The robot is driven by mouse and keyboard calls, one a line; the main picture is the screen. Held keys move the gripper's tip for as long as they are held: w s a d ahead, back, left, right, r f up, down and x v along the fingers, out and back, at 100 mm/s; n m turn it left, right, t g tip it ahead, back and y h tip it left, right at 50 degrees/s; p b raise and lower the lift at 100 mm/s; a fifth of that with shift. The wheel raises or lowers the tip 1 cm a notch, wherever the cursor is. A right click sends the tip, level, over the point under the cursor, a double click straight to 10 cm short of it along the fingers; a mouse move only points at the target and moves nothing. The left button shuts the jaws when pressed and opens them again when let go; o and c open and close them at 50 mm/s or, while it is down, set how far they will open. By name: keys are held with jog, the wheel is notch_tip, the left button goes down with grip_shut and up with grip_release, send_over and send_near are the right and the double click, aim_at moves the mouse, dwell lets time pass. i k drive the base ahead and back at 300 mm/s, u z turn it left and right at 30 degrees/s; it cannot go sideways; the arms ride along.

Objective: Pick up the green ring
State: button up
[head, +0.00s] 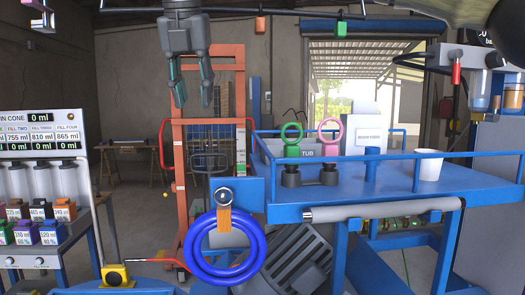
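The green ring (292,132) stands upright above a green block, on a dark round base (291,177) on the blue table (400,183). My gripper (192,97) hangs from the top of the picture, pointing down, left of the green ring and higher in the picture. Its two fingers are apart with nothing between them. A similar pink ring (330,129) stands just right of the green ring, on its own dark base.
A blue rail (430,156) runs around the table. A white cup (428,165) and blue post (372,165) stand right of the rings. A grey tub (306,148) is behind them. A large blue ring (190,250) hangs in front. An orange frame (178,150) stands behind my gripper.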

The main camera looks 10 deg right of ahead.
aim_at(290, 150)
jog(key=u, duration=2.2)
jog(key=k, duration=1.4)
jog(key=z, duration=1.7)
jog(key=i, duration=0.5)
jog(key=z, duration=0.05)
